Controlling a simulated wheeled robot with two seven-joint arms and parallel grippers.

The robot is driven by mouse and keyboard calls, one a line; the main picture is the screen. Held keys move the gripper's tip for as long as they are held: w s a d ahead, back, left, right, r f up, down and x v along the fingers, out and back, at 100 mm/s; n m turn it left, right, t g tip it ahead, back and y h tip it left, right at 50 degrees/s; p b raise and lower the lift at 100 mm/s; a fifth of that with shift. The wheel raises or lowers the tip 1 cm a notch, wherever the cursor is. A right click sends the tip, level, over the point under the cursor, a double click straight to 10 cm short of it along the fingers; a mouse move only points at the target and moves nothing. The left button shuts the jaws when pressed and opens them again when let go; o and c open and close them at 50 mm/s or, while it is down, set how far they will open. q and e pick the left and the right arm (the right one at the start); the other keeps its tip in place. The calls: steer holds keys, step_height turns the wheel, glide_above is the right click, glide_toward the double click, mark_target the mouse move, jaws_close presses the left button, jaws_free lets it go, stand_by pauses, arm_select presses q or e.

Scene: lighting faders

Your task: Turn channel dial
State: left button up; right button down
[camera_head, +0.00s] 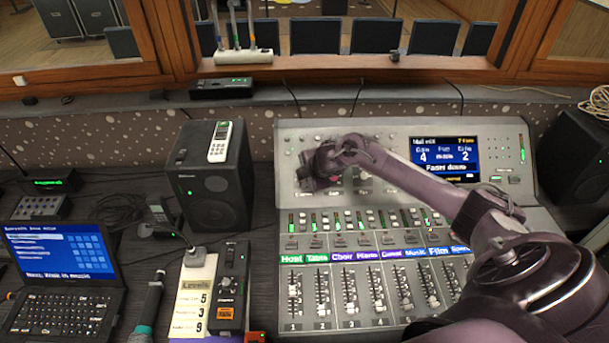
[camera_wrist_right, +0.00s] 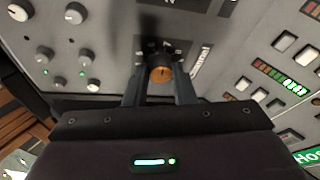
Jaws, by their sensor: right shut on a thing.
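The mixing console (camera_head: 384,132) stands on the desk in the head view, with faders at the front and knobs on its upper panel. My right arm reaches across it from the lower right. My right gripper (camera_wrist_right: 158,88) is at the upper left of the panel. In the right wrist view its two fingers are shut on a dark dial with an orange-brown top (camera_wrist_right: 160,73). In the head view the gripper hides this dial. The console screen (camera_head: 445,153) shows "4", "2" and "Fader down". My left gripper is not in view.
Several grey knobs (camera_wrist_right: 75,13) sit left of the held dial in the wrist view, and lit buttons lie to the right. Another speaker (camera_head: 577,150) stands right.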

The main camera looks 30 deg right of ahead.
steer(key=m, duration=0.2)
steer(key=m+t, duration=0.1)
steer(key=m, duration=0.2)
steer(key=shift+s+f+t+p, duration=0.1)
steer(key=shift+s+t+p, duration=0.05)
steer(key=shift+t+p, duration=0.2)
steer(key=shift+m+t+h, duration=0.3)
steer(key=shift+m+h, duration=0.05)
steer(key=shift+m, duration=0.9)
steer(key=shift+m+t+h, duration=0.25)
steer(key=shift+m+h, duration=0.1)
steer(key=shift+m, duration=0.9)
steer(key=c, duration=1.2)
jaws_free()
